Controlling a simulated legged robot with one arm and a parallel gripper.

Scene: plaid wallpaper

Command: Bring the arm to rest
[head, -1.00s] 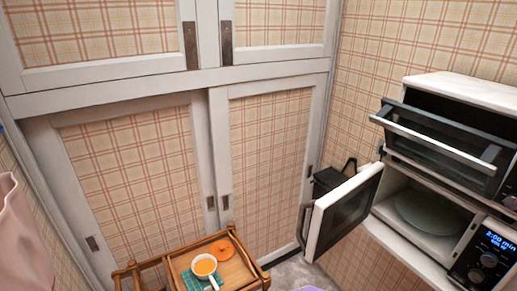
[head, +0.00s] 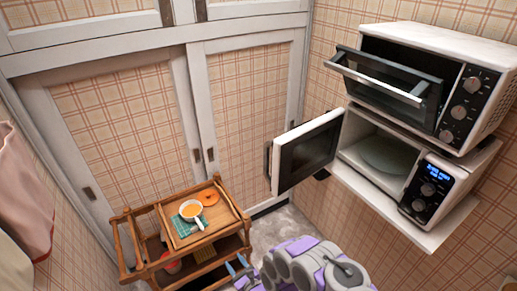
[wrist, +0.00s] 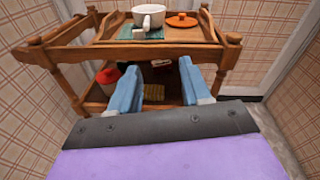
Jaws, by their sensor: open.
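My gripper (head: 239,267) is at the bottom of the head view, at the end of my purple and grey arm, in front of the wooden cart. In the wrist view its two blue fingers (wrist: 160,88) stand apart with nothing between them. They point at the cart's open side, below its top tray. The fingers look apart from the cart, though the exact distance is hard to tell.
The wooden cart (head: 165,215) carries a white cup (head: 191,209) and an orange item (head: 208,197) on top. The microwave door (head: 305,150) stands open at right, below an oven (head: 415,85) with its door lowered. Grey floor (head: 285,228) is clear between.

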